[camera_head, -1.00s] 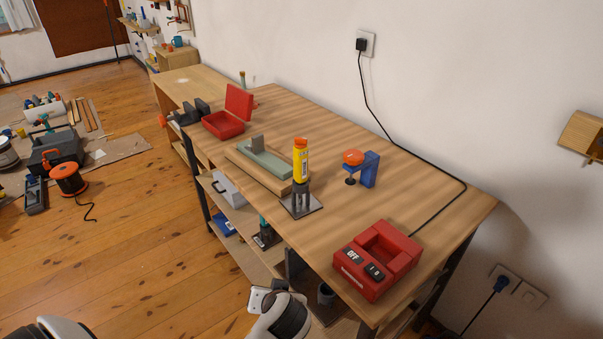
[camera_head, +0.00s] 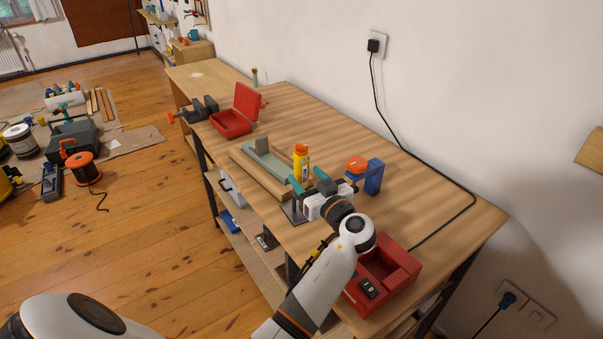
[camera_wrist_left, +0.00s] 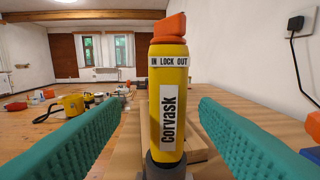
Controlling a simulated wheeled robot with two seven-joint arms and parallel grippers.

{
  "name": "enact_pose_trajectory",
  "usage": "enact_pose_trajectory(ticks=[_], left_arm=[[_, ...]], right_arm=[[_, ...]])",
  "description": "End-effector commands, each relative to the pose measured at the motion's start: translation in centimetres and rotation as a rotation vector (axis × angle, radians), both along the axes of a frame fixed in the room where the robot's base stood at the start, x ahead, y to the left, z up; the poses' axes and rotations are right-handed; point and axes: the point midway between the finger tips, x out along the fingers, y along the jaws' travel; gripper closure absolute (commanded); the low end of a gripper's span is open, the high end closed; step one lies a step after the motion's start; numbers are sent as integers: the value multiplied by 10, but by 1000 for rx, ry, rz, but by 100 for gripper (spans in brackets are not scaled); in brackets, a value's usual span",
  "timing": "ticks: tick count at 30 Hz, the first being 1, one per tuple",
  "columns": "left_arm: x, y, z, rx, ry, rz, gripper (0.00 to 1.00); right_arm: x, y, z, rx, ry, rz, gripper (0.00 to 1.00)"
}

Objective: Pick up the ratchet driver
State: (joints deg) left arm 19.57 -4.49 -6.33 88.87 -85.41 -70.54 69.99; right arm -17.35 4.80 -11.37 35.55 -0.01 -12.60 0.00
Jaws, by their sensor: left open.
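The ratchet driver (camera_head: 301,165) has a yellow body and an orange top. It stands upright, its lower end hidden behind my gripper in the head view, above a dark base plate (camera_head: 292,212) on the workbench. In the left wrist view the driver (camera_wrist_left: 168,100) shows the labels "Corvask" and "IN LOCK OUT", with a dark grey part below. My left gripper (camera_head: 308,179) is open, its teal fingers pointing at the driver. In the wrist view the driver stands between the two fingers, with a gap on each side. My right gripper is not in view.
A blue clamp-like piece with an orange top (camera_head: 374,177) stands to the right. An open red box (camera_head: 232,124) is farther back.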

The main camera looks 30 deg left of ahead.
Motion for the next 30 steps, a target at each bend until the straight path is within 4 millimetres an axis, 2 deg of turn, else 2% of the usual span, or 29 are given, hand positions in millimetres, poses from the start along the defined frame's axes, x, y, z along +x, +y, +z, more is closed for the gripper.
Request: enact_pose_trajectory(ticks=[8, 12, 15, 24, 26, 30], left_arm=[[13, 21, 4, 1, 2, 1, 45], [26, 39, 7, 0, 2, 1, 45], [31, 50, 4, 1, 3, 2, 45], [34, 55, 1, -3, 1, -1, 45], [34, 55, 1, -2, 2, 0, 51], [34, 55, 1, -1, 2, 0, 74]], right_arm=[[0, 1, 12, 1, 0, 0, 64], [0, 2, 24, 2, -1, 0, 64], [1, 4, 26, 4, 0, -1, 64], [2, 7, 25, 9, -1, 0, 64], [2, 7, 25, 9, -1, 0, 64], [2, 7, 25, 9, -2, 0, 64]])
